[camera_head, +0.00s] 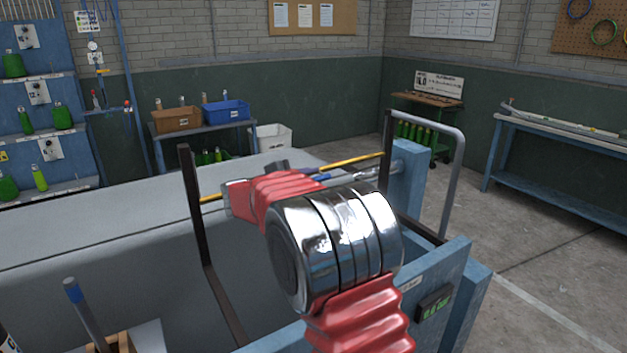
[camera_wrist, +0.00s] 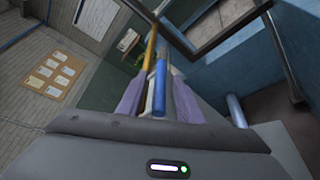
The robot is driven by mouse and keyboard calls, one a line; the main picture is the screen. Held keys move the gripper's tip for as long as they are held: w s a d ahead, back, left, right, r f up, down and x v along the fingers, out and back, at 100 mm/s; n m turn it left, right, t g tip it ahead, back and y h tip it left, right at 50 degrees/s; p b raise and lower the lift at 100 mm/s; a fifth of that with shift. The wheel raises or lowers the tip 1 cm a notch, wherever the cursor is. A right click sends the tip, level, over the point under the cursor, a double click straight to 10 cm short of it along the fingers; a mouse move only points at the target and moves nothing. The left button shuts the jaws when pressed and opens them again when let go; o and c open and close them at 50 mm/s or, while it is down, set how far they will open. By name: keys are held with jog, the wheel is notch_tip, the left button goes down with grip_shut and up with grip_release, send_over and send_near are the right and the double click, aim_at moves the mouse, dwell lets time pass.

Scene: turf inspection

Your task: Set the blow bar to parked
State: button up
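A bar with a blue sleeve and a bright metal length (camera_head: 345,180) runs beside a yellow bar (camera_head: 355,160) over the blue-and-grey basin; I take the blue-sleeved one for the blow bar, though nothing labels it. The blue sleeve (camera_wrist: 160,88) also shows in the wrist view, lined up between the two purple fingers of my gripper (camera_wrist: 159,80). The fingers stand apart with narrow gaps beside the sleeve, and I see no clear contact.
Dark upright frames (camera_head: 194,210) stand at both ends of the bars, close to my arm. A grey rail (camera_head: 458,170) and a small green display (camera_head: 434,302) are at the right. A blue-topped rod (camera_head: 82,305) stands front left.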

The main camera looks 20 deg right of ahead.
jog(key=shift+w+d, duration=0.15)
jog(key=shift+d, duration=0.1)
jog(key=shift+c, duration=0.5)
grip_shut()
jog(key=shift+a, duration=0.1)
